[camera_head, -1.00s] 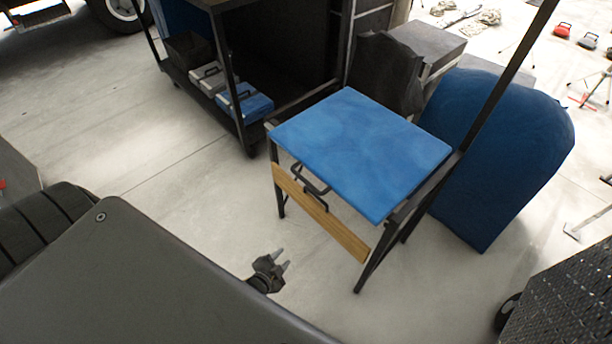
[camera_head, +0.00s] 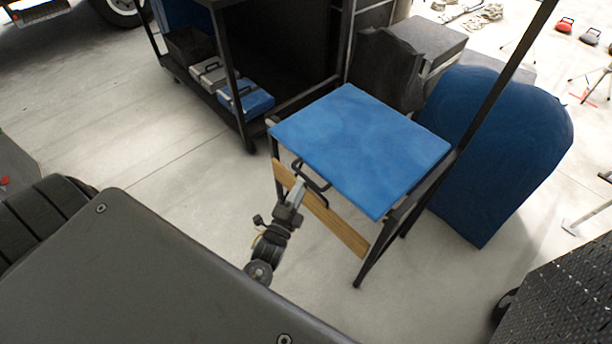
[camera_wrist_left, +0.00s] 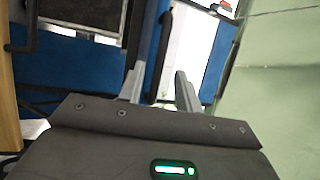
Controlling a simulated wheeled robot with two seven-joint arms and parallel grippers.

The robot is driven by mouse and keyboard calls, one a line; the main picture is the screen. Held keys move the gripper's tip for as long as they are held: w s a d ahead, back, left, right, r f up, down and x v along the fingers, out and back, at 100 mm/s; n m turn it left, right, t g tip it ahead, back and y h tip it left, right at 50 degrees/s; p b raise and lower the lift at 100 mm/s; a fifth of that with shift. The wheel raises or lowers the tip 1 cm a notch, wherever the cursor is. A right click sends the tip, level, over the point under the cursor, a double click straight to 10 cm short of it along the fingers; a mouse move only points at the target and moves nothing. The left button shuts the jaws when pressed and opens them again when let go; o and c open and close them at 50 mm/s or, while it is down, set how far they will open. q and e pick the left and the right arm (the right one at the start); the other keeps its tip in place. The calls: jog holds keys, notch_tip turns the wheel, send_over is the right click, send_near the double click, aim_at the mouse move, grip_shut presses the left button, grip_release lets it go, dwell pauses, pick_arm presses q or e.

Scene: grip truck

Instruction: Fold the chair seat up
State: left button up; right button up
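The chair has a flat, roughly level blue seat (camera_head: 362,145) on a dark metal frame, with a wooden slat (camera_head: 330,225) across its front. A black handle (camera_head: 312,181) sits at the seat's front edge. My left gripper (camera_head: 298,187) is close to the handle and slat, its fingers pointing up at them. In the left wrist view the fingers (camera_wrist_left: 160,88) are apart. A dark bar shows between them there, but I cannot tell whether it is touched. Wood (camera_wrist_left: 8,95) and a black bracket-like piece (camera_wrist_left: 18,35) lie at left. My right gripper is out of view.
A black shelf cart (camera_head: 240,130) with cases stands behind left of the chair. A large blue rounded panel (camera_head: 500,155) stands close on the right. Dark boxes (camera_head: 425,40) are behind. The floor left of the chair is clear.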

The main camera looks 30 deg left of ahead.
aim_at(306, 178)
pick_arm(q)
jog(key=shift+x, duration=2.7)
grip_shut()
jog(key=shift+p, duration=0.3)
